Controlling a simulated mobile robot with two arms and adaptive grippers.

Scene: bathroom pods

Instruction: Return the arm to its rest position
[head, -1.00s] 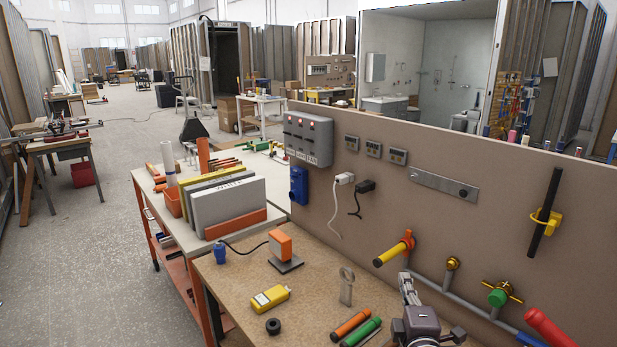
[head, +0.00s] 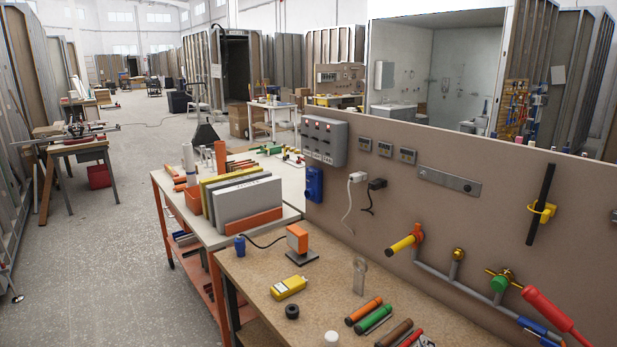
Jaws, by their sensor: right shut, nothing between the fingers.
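My right gripper (head: 427,342) barely shows, as a small grey piece at the bottom edge of the head view, over the front of the wooden workbench (head: 325,283). It is shut with nothing in it; most of it and its arm are out of frame. My left gripper is not in view.
On the bench are a yellow device (head: 289,287), a black ring (head: 292,311), an orange block on a stand (head: 297,240), an orange cylinder (head: 363,310) and a green one (head: 373,320). A brown panel (head: 430,210) with pipes and valves stands behind.

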